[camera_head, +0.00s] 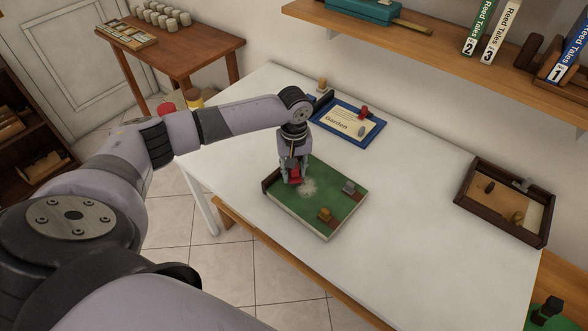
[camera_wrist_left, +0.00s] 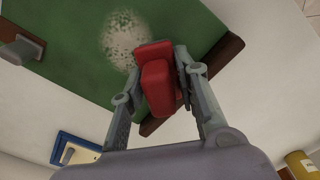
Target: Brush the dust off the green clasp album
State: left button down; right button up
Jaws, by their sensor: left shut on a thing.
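My left gripper (camera_head: 292,176) is over the album's far left part, shut on a red block-like thing (camera_wrist_left: 156,85), probably the brush. The red thing is beside the dust patch; I cannot tell whether it touches the cover. Any bristles are hidden. My right gripper is not in view.
A blue "Garden" board (camera_head: 371,140) lies behind the album. A dark-framed tray (camera_head: 463,200) is at the right. A shelf (camera_head: 430,58) with books overhangs the table's back. The white table (camera_head: 408,215) is clear between album and tray.

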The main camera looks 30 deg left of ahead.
pick_arm(q)
jog(key=shift+f, duration=0.6)
dwell(0.7)
jog(key=shift+d, duration=0.1)
